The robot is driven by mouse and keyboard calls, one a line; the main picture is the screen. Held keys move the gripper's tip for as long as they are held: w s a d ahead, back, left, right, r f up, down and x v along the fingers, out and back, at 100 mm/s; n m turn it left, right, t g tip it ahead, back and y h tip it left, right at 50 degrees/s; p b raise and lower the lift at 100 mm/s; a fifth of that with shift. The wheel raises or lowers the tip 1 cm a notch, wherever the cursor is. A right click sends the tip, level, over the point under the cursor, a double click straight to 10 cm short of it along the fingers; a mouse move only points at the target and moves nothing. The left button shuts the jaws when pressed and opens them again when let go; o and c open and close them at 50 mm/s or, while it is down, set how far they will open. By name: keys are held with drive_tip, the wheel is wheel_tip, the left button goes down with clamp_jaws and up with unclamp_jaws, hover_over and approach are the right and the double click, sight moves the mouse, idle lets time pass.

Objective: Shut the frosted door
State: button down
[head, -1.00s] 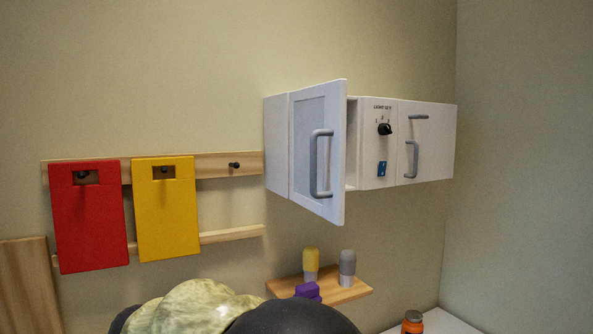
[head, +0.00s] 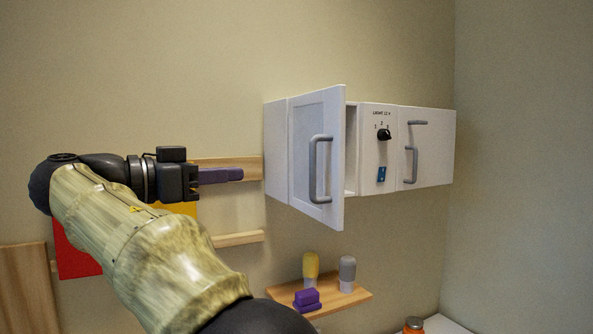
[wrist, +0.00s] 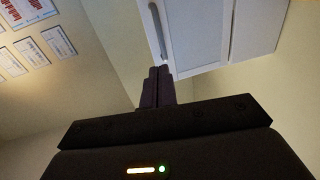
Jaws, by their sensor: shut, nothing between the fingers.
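The frosted door (head: 318,155) is the left door of the white wall cabinet (head: 278,150). It stands ajar, swung out toward me, with a gap along its right edge. It has a pale frosted panel and a grey bar handle (head: 318,168). My gripper (head: 240,174) is shut and empty. It points right, left of the cabinet and apart from the door in the head view. In the wrist view its dark fingers (wrist: 158,73) appear just below a white panelled door (wrist: 195,35) with a grey handle; contact cannot be told there.
The cabinet also has a dial (head: 384,134), a blue switch (head: 381,174) and a closed right door (head: 426,145). Red (head: 78,255) and yellow boards hang behind my arm.

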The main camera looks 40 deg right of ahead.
sight(311, 166)
drive_tip(key=d+p, duration=0.2)
drive_tip(key=d, duration=0.2)
drive_tip(key=d+p, duration=0.2)
drive_tip(key=d, duration=0.2)
drive_tip(key=s+d+p, duration=0.1)
drive_tip(key=d+p, duration=0.1)
drive_tip(key=d, duration=0.2)
drive_tip(key=shift+d+r, duration=0.15)
drive_tip(key=shift+d, duration=0.15)
drive_tip(key=shift+d+f, duration=0.25)
drive_tip(key=shift+d, duration=0.35)
drive_tip(key=shift+w+f, duration=0.1)
drive_tip(key=shift+w, duration=0.05)
